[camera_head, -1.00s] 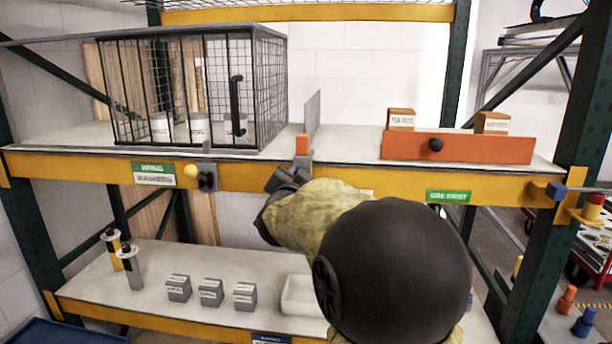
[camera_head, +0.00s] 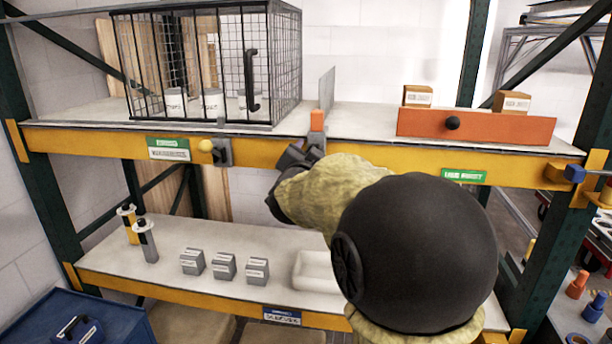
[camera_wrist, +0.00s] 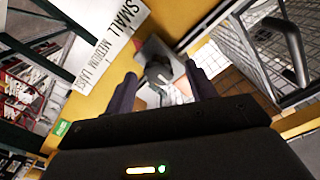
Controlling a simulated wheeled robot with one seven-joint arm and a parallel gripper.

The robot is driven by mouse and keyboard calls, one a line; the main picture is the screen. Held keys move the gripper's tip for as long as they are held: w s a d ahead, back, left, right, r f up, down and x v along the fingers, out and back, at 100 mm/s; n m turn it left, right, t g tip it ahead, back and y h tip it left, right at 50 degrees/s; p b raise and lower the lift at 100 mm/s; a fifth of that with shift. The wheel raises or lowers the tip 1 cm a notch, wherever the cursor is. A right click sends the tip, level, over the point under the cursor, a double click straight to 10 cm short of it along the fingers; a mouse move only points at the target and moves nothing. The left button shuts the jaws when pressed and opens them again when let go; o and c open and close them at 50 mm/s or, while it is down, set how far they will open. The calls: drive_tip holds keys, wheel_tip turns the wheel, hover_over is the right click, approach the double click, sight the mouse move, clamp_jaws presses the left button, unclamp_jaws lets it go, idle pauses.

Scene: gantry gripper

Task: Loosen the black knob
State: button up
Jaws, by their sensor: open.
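My gripper (camera_head: 297,158) is at the front of the yellow upper shelf beam (camera_head: 265,152), just below an orange-topped grey bracket (camera_head: 317,124). In the wrist view my gripper (camera_wrist: 160,88) has its two fingers apart, on either side of a dark round knob (camera_wrist: 158,70) on a grey plate. Whether the fingers touch the knob cannot be told. In the head view my gripper and arm hide this knob. Another dark knob (camera_head: 223,153) is on a bracket further left, beside a yellow ball (camera_head: 206,146). A black round knob (camera_head: 452,123) is on the orange drawer front.
A wire cage (camera_head: 285,70) with a black handle stands on the upper shelf, left of an upright grey divider (camera_head: 327,90). Grey boxes (camera_head: 224,266) and a white tray (camera_head: 310,268) are on the lower shelf. A white size label (camera_wrist: 112,40) is beside the knob.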

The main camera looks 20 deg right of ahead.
drive_tip(key=b+v, duration=0.3)
drive_tip(key=v, duration=1.3)
drive_tip(key=shift+s+a, duration=0.15)
drive_tip(key=shift+s, duration=0.1)
drive_tip(key=shift+f, duration=0.15)
drive_tip(key=w+a+f+n+g+y, duration=0.15)
drive_tip(key=a+f+n+y, duration=0.3)
drive_tip(key=f, duration=0.45)
drive_tip(key=w+a+f+n+g+y, duration=0.1)
drive_tip(key=w+a+f+n+y, duration=0.15)
drive_tip(key=f+n+y, duration=0.45)
drive_tip(key=s+d+f+n+g+h, duration=0.1)
drive_tip(key=s+f+n+g, duration=0.1)
drive_tip(key=s+f+g, duration=0.8)
drive_tip(key=s+f, duration=0.4)
drive_tip(key=f, duration=0.4)
drive_tip(key=shift+s+f, duration=0.2)
drive_tip(key=shift+s, duration=0.2)
